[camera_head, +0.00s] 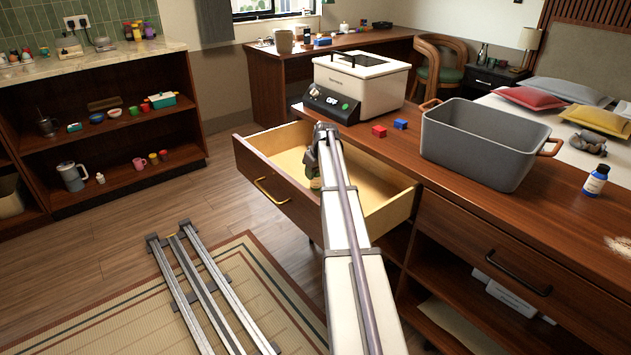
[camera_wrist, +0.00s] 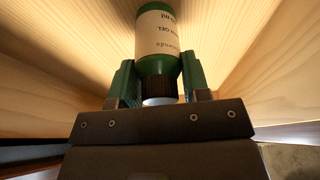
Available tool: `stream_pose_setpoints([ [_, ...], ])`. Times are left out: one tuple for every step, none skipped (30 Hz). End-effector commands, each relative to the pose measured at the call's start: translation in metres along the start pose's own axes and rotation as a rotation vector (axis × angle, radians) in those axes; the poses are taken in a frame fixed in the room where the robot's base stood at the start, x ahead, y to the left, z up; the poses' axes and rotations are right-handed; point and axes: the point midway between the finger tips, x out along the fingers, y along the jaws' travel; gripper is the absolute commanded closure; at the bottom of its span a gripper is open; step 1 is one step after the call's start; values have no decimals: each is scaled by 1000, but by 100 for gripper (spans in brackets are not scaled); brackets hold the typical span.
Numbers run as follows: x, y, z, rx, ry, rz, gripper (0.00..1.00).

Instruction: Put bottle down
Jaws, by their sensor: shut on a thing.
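A green bottle (camera_wrist: 158,62) with a cream label and a dark ribbed cap is between the fingers of my gripper (camera_wrist: 159,75) in the wrist view. My gripper is shut on it around the cap end. Pale wooden walls surround it there. In the head view, my gripper is over the open drawer (camera_head: 388,208), and a small part of the bottle (camera_head: 316,184) shows beside my arm, low in the drawer. My arm hides much of the drawer's inside. I cannot tell whether the bottle touches the drawer floor.
The drawer juts out below the wooden counter (camera_head: 460,195). On the counter are a white appliance (camera_head: 365,85), red (camera_head: 379,131) and blue (camera_head: 400,124) blocks, a grey bin (camera_head: 470,150) and a dark blue bottle (camera_head: 596,181). A shelf unit (camera_head: 130,150) stands at the left.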

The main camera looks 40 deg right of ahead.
Motion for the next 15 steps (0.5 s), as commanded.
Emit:
stream_pose_setpoints([
  [1,0,0,0,0,0,81],
  [0,0,0,0,0,0,81],
  [-1,0,0,0,0,0,81],
  [-1,0,0,0,0,0,81],
  [-1,0,0,0,0,0,81],
  [-1,0,0,0,0,0,81],
  [0,0,0,0,0,0,81],
  [2,0,1,0,0,0,81],
  [3,0,1,0,0,0,81],
  [3,0,1,0,0,0,56],
  [2,0,1,0,0,0,53],
  [2,0,1,0,0,0,49],
  [2,0,1,0,0,0,46],
  [2,0,1,0,0,0,44],
  [2,0,1,0,0,0,40],
])
